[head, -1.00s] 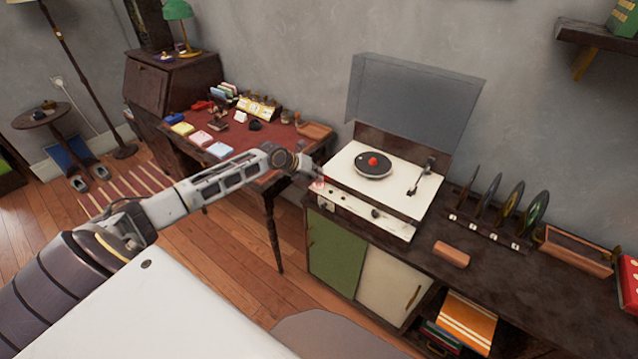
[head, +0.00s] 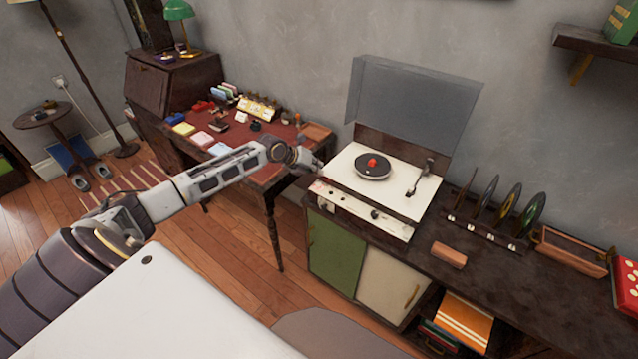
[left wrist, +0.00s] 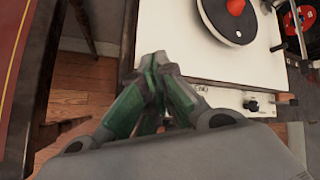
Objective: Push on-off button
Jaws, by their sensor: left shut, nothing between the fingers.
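The record player (head: 345,160) stands on the dark cabinet with its clear lid raised. Its cream front panel (head: 358,212) carries small knobs and a larger dark knob (head: 375,214); the panel also shows in the left wrist view (left wrist: 228,98). I cannot make out which control is the on-off button. My left gripper (head: 318,167) is shut and empty, close to the player's left front corner. In the left wrist view its green fingertips (left wrist: 154,62) meet at the player's left edge and hide part of the panel's left end. Contact cannot be told. My right gripper is not in view.
A black record (head: 372,172) with a red centre lies on the platter, the tonearm (head: 420,175) to its right. A desk (head: 262,178) with small items stands to the left. A record rack (head: 485,236) and an orange-brown block (head: 449,254) are on the cabinet.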

